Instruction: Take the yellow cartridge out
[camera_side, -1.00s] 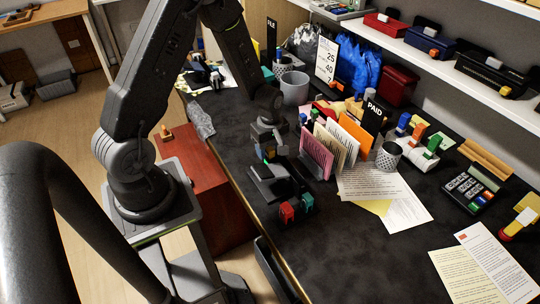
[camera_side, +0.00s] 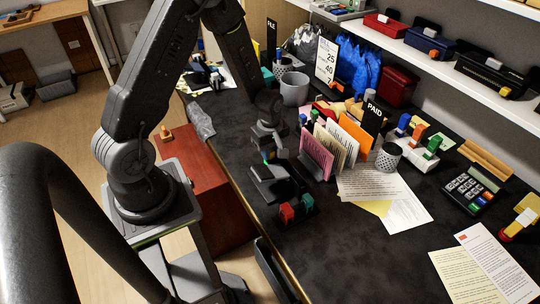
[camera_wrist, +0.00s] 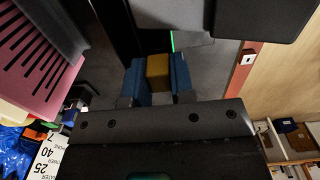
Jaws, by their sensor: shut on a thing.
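The yellow cartridge (camera_wrist: 158,68) shows in the wrist view as a dull yellow block between the two blue fingers of my gripper (camera_wrist: 158,75), which are shut on it. In the side view my gripper (camera_side: 268,148) is low over the rear of a black device (camera_side: 273,184) on the dark desk. The cartridge is too small and covered there to make out. I cannot tell whether it is still inside the device. A red cartridge (camera_side: 287,213) and a teal cartridge (camera_side: 307,202) stand by the device's front.
A sorter with pink (camera_side: 316,158), white and orange folders stands close to the right of the device. A mesh cup (camera_side: 388,157) and papers (camera_side: 385,188) lie farther right. A grey cup (camera_side: 294,88) is behind.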

